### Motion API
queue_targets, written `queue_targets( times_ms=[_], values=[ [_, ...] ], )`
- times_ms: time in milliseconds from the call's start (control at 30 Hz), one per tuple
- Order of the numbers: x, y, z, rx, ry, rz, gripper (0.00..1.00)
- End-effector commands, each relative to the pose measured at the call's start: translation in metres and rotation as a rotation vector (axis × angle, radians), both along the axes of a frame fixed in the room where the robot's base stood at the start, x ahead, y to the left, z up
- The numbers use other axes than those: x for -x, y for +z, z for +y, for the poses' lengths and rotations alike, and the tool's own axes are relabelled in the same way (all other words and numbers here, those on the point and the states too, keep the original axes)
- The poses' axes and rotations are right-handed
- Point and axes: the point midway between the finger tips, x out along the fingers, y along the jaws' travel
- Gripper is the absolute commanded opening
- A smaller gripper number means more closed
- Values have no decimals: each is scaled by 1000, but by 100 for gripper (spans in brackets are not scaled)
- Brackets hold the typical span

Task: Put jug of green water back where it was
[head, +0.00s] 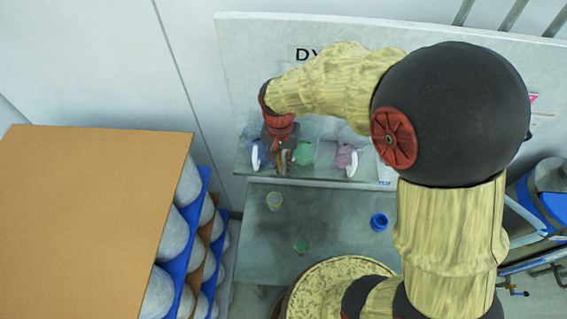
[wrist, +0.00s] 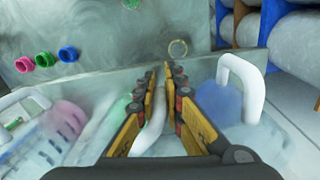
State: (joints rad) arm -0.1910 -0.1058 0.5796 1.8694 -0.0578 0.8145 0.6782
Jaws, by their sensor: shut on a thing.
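The jug of green water (head: 303,153) is at the shelf by the back wall, between a jug of blue water (head: 256,155) and a jug of pink water (head: 345,158). In the wrist view, the green jug (wrist: 117,122) is partly hidden by my fingers. My gripper (head: 283,165) is above the shelf; in the wrist view my gripper (wrist: 164,72) is shut on the green jug's white handle. The blue jug (wrist: 222,102) is close on the right there, the pink jug (wrist: 66,118) on the left. I cannot tell whether the green jug's base touches the shelf.
The grey worktop (head: 330,215) below holds a yellow-rimmed cup (head: 274,201), a green cup (head: 301,246) and a blue cup (head: 380,221). Racked grey rolls (head: 160,295) with a brown top board (head: 80,220) stand on the left.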

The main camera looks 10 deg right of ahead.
Motion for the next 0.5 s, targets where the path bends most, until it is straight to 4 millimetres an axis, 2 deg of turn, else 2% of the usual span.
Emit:
queue_targets(
  times_ms=[400, 433, 500],
  values=[
    [0, -8, 0, 0, -1, -1, 0],
    [0, -9, 0, 0, -1, 0, 10],
    [0, -8, 0, 0, -1, 0, 14]
  ],
)
